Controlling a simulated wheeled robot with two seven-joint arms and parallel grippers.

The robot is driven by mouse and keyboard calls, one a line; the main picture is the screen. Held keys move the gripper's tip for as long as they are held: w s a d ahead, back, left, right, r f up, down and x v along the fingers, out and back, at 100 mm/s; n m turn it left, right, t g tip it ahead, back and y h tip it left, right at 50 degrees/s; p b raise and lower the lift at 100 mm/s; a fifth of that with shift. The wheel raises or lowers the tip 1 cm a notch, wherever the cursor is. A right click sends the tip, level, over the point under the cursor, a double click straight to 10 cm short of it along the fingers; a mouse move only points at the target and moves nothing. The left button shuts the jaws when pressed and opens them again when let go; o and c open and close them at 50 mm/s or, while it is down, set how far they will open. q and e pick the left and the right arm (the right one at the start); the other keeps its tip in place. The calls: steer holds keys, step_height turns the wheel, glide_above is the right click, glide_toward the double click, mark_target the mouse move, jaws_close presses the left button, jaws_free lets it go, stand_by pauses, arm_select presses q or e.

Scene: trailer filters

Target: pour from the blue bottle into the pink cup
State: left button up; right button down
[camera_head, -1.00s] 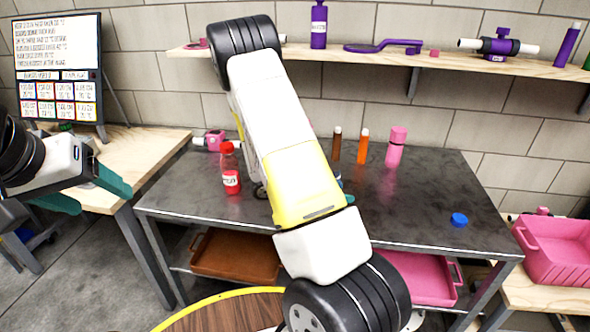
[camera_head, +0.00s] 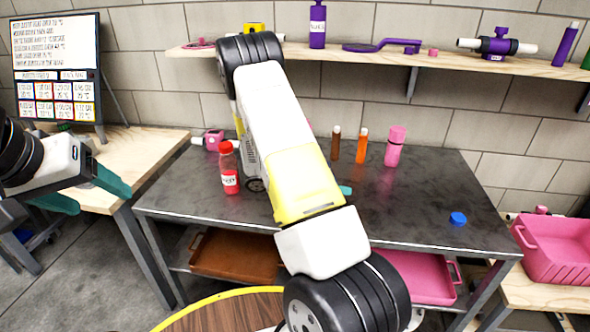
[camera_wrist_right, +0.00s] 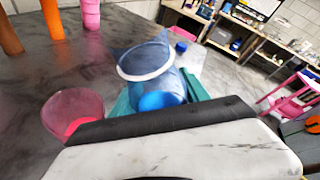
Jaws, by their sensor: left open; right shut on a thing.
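The blue bottle (camera_wrist_right: 150,75) is see-through, with a pale ring at its open mouth and deeper blue inside. My right gripper (camera_wrist_right: 160,97) is shut on it, teal fingers on both sides. The pink cup (camera_wrist_right: 70,112) is see-through and stands on the grey table, left of the bottle in the right wrist view. A brighter pink patch shows in it; I cannot tell what it is. In the head view my right arm hides the cup and bottle; only a teal fingertip shows. My left gripper (camera_head: 90,194) is open and empty at the far left.
A red-capped bottle (camera_head: 229,170) stands left of my right arm. Brown (camera_head: 335,144), orange (camera_head: 362,147) and pink (camera_head: 394,147) containers stand at the back of the grey table (camera_head: 420,190). A blue cap (camera_head: 458,219) lies at the right, with clear table around it.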

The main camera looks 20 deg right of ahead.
steer(key=shift+w+f+n+g, duration=0.25)
steer(key=shift+n+g, duration=0.05)
steer(key=shift+n, duration=0.3)
steer(key=shift+s+r+n+g+h, duration=0.2)
steer(key=shift+r+n+g, duration=0.15)
steer(key=shift+n, duration=0.15)
steer(key=shift+s+r+n+g+h, duration=0.15)
steer(key=shift+r+n+g+h, duration=0.15)
steer(key=shift+n, duration=0.2)
steer(key=shift+s+r, duration=0.1)
steer(key=shift+r, duration=0.05)
steer(key=shift+s+f+n+g+h, duration=0.2)
steer(key=shift+f+n+g+h, duration=0.1)
steer(key=shift+f+n, duration=0.65)
stand_by(0.8)
steer(key=shift+s+n+g+p, duration=0.1)
steer(key=shift+n+g+p, duration=0.2)
steer(key=shift+n, duration=0.45)
stand_by(1.1)
steer(key=shift+w+r+n+g+h+p, duration=0.15)
steer(key=shift+w+r+n+h+p, duration=0.15)
steer(key=shift+r+n, duration=0.2)
steer(key=shift+w+r+n+g+h+p, duration=0.15)
steer(key=shift+r+n+h+p, duration=0.15)
steer(key=shift+n, duration=0.2)
stand_by(1.6)
